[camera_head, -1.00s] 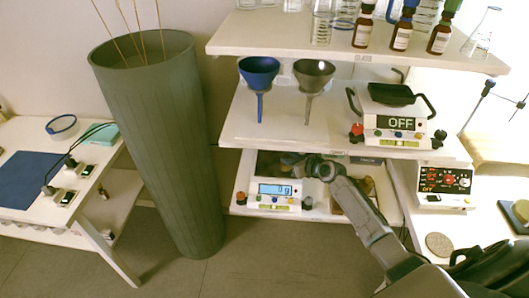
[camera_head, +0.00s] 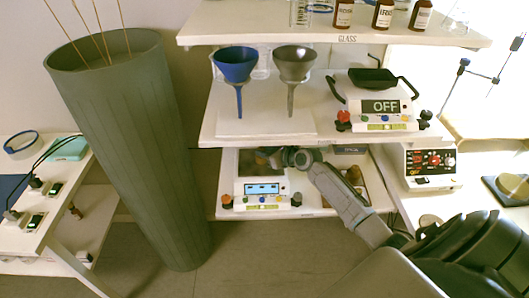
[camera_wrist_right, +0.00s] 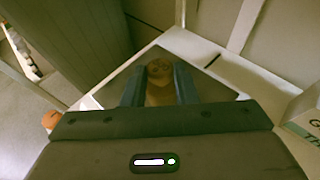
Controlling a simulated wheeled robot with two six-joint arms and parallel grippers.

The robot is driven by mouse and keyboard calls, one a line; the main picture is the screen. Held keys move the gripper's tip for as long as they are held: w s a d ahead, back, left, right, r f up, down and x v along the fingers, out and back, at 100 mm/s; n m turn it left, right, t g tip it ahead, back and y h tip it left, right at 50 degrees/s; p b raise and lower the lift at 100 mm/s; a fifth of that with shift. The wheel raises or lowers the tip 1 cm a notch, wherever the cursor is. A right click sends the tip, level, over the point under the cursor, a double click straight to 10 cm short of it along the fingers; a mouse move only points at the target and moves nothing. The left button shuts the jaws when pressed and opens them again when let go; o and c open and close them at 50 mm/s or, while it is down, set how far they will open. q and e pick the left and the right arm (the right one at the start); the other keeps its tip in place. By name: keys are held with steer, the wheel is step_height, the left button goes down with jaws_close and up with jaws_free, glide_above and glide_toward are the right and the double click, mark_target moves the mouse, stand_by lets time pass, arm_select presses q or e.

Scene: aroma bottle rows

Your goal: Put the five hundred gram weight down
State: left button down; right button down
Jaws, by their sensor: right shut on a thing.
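The five hundred gram weight is a brass-coloured piece (camera_wrist_right: 160,88) between the two fingers of my right gripper (camera_wrist_right: 160,92) in the right wrist view. The right gripper is shut on it, above the dark pan (camera_wrist_right: 205,95) of a scale; I cannot tell whether the weight touches the pan. In the head view the right gripper (camera_head: 285,157) reaches in over the back of the white scale (camera_head: 240,200) on the lower shelf. The scale has a lit blue display (camera_head: 262,188); its reading is too small to tell. My left gripper is not in view.
The middle shelf (camera_head: 215,130) is close above my right arm and carries a blue funnel (camera_head: 235,65), a grey funnel (camera_head: 294,65) and another scale reading OFF (camera_head: 385,108). A tall green bin (camera_head: 125,130) stands left. A tray (camera_head: 350,195) lies right of the lower scale.

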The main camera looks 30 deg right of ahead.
steer(key=shift+w+a+f, duration=0.1)
steer(key=shift+w+a, duration=0.05)
steer(key=shift+w, duration=0.05)
steer(key=c, duration=1.3)
jaws_free()
steer(key=shift+f, duration=0.1)
steer(key=shift+o, duration=0.8)
steer(key=shift+s+r, duration=0.2)
steer(key=shift+s, duration=0.1)
steer(key=v, duration=0.6)
steer(key=shift+s+r+p, duration=0.1)
steer(key=shift+p, duration=0.2)
steer(key=shift+s+r, duration=0.15)
steer(key=shift+s, duration=0.25)
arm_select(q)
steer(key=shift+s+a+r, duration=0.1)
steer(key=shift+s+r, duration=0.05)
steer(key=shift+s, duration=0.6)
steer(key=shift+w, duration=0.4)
